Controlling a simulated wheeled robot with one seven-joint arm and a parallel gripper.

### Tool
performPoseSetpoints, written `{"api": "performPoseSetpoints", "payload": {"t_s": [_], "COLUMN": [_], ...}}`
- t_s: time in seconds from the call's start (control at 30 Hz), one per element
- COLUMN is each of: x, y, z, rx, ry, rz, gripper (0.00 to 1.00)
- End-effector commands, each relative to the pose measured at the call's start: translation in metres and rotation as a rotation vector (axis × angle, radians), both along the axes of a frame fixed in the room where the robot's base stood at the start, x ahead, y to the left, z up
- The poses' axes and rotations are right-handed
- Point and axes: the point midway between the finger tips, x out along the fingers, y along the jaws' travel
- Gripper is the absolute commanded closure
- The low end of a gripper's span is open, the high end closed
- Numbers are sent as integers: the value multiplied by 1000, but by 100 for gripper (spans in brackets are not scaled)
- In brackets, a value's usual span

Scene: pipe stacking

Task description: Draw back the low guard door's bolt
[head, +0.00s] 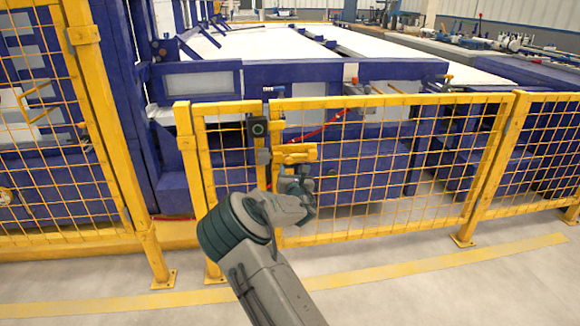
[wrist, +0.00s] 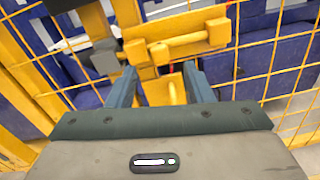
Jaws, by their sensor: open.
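The yellow bolt (head: 296,149) is mounted near the left edge of the low mesh guard door (head: 400,98). In the wrist view the bolt (wrist: 185,40) is a thick horizontal bar with blocks on it, and a grey catch (wrist: 104,58) sits at its left end. A yellow handle (wrist: 173,90) hangs below the bar, between my fingers. My gripper (wrist: 160,71) is open, with one finger on each side of the handle; I cannot tell whether either touches it. In the head view my gripper (head: 299,184) is just below the bolt, partly hidden by my wrist.
A dark switch box (head: 258,126) with a round greenish face sits on the post side above the catch. Yellow posts (head: 187,150) and mesh panels flank the door. Blue machinery (head: 365,170) stands behind the mesh. Open grey floor (head: 450,290) lies in front.

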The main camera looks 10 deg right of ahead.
Motion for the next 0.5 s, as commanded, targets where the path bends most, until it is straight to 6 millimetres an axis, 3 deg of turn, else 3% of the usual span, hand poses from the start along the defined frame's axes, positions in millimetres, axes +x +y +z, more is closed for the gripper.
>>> {"api": "performPoseSetpoints", "payload": {"t_s": [0.2,0.5], "x": [31,54], "y": [-2,-2], "z": [-1,-1], "rx": [0,0], "ry": [-1,0], "rz": [1,0], "gripper": [53,53]}}
